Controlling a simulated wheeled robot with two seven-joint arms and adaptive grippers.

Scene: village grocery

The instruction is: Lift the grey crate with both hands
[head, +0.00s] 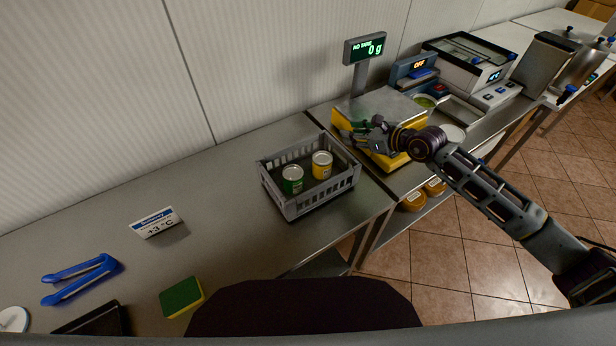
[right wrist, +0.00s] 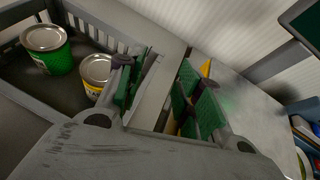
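The grey crate (head: 303,205) stands on the steel counter, slotted walls up. It holds a green can (head: 292,179) and a yellow can (head: 322,165). My right gripper (head: 358,130) is beyond the crate's right end in the head view, in front of the scale. In the right wrist view its green-padded fingers (right wrist: 160,92) are spread apart with nothing gripped between them. The crate wall (right wrist: 108,32), green can (right wrist: 48,48) and yellow can (right wrist: 96,70) lie to the left there. One finger overlaps the crate's edge in that view; contact cannot be told. My left gripper is out of view.
A scale with a steel plate (head: 385,103) and yellow base stands right of the crate. Blue tongs (head: 82,277), a sponge (head: 181,297), a temperature sign (head: 156,222) and a black tray (head: 92,322) lie left. The counter between sign and crate is clear.

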